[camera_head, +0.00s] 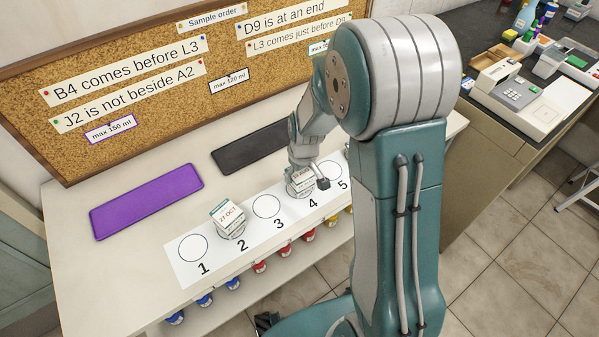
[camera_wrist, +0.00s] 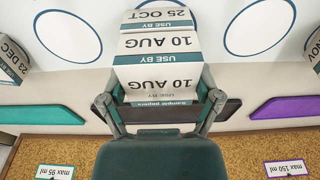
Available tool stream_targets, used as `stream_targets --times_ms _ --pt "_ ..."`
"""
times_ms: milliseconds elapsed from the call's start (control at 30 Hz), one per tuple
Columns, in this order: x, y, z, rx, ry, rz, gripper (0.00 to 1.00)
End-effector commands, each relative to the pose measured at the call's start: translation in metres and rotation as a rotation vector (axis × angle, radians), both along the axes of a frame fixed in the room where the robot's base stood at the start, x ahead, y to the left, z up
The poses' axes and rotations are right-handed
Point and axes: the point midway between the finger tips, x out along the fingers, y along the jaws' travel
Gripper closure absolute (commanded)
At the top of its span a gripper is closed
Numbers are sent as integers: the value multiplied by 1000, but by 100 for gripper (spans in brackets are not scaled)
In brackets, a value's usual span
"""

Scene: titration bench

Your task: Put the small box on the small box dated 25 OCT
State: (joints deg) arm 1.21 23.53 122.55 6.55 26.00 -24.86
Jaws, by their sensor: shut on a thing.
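My gripper (camera_wrist: 160,104) is shut on a small white box with teal bands dated 10 AUG (camera_wrist: 160,72); one finger is on each side of it. The small box dated 25 OCT (camera_wrist: 158,18) shows just past the held box in the wrist view, partly covered by it. In the head view my gripper (camera_head: 303,168) is at circle 4 of the white strip, with the held box (camera_head: 299,175) there. The held box appears directly above the 25 OCT box; whether they touch I cannot tell.
A 23 DEC box (camera_wrist: 12,62) is at the wrist view's left edge. Purple mat (camera_head: 147,201) and black mat (camera_head: 245,154) lie behind the strip (camera_head: 182,268). A cork board (camera_head: 140,95) stands behind. Circles 1 and 3 are empty.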

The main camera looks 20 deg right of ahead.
Motion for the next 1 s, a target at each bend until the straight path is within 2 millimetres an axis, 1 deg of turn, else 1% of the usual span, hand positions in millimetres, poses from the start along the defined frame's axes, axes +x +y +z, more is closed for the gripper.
stream_targets --times_ms 300,333,367,800,867,967,1000 --pt "0 0 -3 -1 -1 0 66" --pt "0 0 -2 0 -2 1 5" --pt "0 0 -2 0 -2 1 0" --pt "0 0 0 0 -2 1 0" --pt "0 -1 5 0 -4 1 0" --pt "-2 -1 19 0 -6 1 0" --pt "-3 -2 27 0 -9 1 0"
